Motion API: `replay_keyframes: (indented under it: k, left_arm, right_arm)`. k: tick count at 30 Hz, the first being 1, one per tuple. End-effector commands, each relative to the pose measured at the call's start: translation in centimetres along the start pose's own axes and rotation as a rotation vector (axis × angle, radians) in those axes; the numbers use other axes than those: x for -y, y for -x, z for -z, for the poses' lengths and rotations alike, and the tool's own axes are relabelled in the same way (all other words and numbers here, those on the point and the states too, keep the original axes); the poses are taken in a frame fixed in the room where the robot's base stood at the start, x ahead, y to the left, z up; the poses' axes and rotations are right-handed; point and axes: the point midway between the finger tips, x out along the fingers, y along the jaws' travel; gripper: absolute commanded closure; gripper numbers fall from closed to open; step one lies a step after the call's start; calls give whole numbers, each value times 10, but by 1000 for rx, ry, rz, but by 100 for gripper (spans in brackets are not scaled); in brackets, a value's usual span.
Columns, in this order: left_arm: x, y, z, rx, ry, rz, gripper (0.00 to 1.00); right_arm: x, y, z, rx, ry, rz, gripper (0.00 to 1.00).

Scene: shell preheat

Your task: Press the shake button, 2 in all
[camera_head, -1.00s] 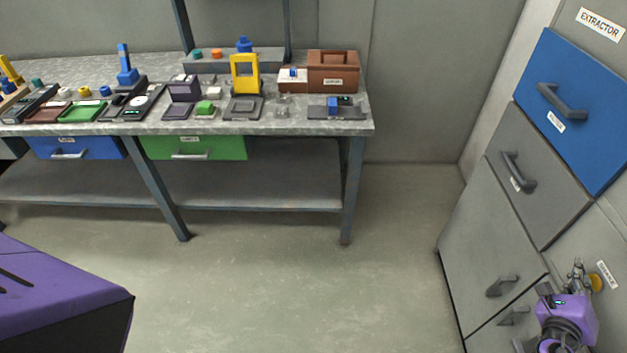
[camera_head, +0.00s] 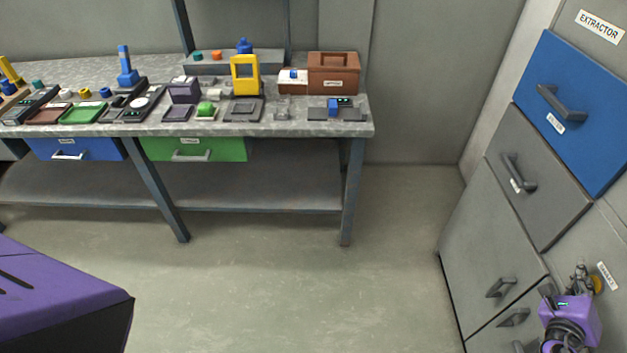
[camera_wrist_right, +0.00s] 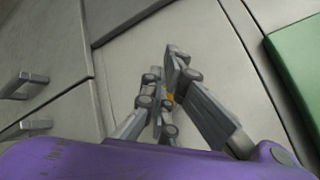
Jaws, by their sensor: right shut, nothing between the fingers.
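A round yellow-orange button (camera_head: 597,284) sits on the grey cabinet front at the lower right, beside a small white label (camera_head: 608,275) too small to read surely. My right gripper (camera_head: 580,268) is shut and empty, just left of the button in the head view. In the right wrist view my right gripper's fingers (camera_wrist_right: 164,64) cover most of the button, and only a yellow sliver (camera_wrist_right: 170,97) shows between them. I cannot tell whether the fingers touch it. My left gripper is not in view.
The cabinet has a blue drawer (camera_head: 565,115) marked EXTRACTOR above and grey drawers with protruding handles (camera_head: 501,287) to the left of my gripper. A workbench (camera_head: 345,128) with several tools and parts stands at the back left. The floor between is clear.

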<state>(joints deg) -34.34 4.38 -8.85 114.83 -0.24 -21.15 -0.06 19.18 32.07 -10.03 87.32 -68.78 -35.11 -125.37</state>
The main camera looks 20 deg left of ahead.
Motion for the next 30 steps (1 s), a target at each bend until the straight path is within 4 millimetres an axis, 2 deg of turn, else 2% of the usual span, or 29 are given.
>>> replay_keyframes:
  k: [9,22,30]
  left_arm:
    - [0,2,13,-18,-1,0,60]
    - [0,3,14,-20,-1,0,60]
    - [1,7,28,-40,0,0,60]
  right_arm:
    - [-6,10,-8,0,-1,2,100]
    - [-10,14,-10,0,-1,0,100]
    - [-20,30,-23,1,-2,1,100]
